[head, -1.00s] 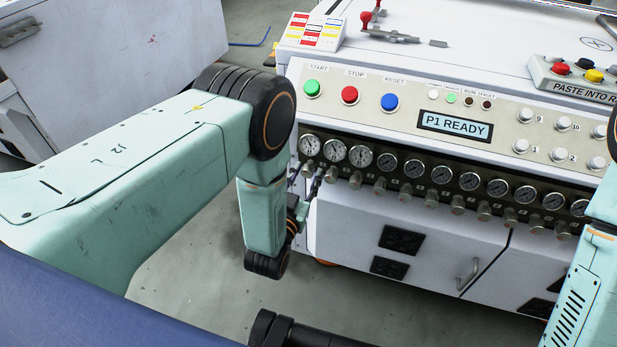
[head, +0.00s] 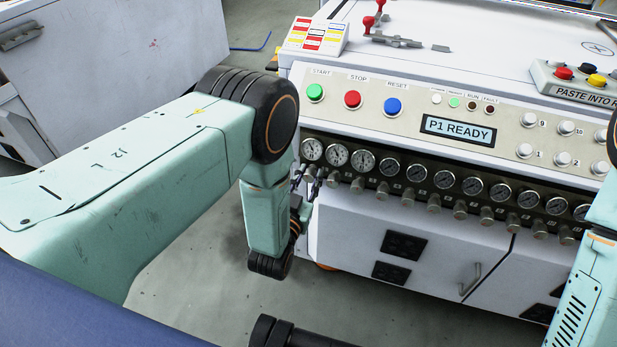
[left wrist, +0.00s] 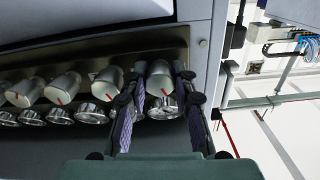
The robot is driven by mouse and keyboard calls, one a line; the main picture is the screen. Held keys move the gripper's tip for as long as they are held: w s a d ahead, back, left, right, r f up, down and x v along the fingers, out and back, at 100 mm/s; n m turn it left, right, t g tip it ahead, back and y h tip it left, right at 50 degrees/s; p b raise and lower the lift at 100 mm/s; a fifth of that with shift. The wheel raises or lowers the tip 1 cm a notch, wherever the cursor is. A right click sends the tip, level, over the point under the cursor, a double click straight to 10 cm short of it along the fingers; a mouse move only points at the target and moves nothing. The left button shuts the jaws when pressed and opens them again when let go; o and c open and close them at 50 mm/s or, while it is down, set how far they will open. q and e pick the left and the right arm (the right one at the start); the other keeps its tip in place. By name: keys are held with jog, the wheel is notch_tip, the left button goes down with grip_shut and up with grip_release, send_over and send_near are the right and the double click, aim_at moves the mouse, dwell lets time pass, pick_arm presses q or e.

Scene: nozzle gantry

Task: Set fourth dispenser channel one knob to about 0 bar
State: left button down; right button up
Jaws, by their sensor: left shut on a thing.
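A row of silver knobs (head: 357,185) runs under a row of round gauges (head: 337,155) on the white machine's front. My left gripper (head: 308,181) is at the left end of the row, below the first gauge (head: 312,149). In the left wrist view, turned over, its two dark fingers (left wrist: 159,101) flank the end knob (left wrist: 160,76) and are shut on it. A red mark shows on that knob, and the neighbouring knob (left wrist: 107,83) also has one. The gauge needles are too small to read. The right gripper is out of view.
Above the gauges are green, red (head: 352,99) and blue buttons and a display (head: 458,130) reading "P1 READY". White cabinet doors (head: 350,228) lie below the knobs. Part of my right arm (head: 590,285) shows at the right edge. Bare floor (head: 200,270) lies under my left arm.

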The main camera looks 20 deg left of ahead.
pick_arm(q)
jog(key=shift+n, duration=0.3)
jog(key=n+p, duration=0.2)
jog(key=n, duration=0.2)
jog(key=shift+s+n+p, duration=0.1)
jog(key=shift+n+p, duration=0.25)
jog(key=shift+n, duration=0.05)
jog(key=n+p, duration=0.2)
jog(key=n, duration=0.3)
jog(key=n+p, duration=0.1)
jog(key=n, duration=0.4)
jog(key=shift+d+n+p, duration=0.1)
jog(key=shift+n+p, duration=0.25)
jog(key=shift+n, duration=0.05)
jog(key=n+p, duration=0.1)
jog(key=n, duration=0.4)
jog(key=shift+n, duration=0.3)
jog(key=c, duration=1.3)
grip_release()
jog(key=shift+c, duration=0.2)
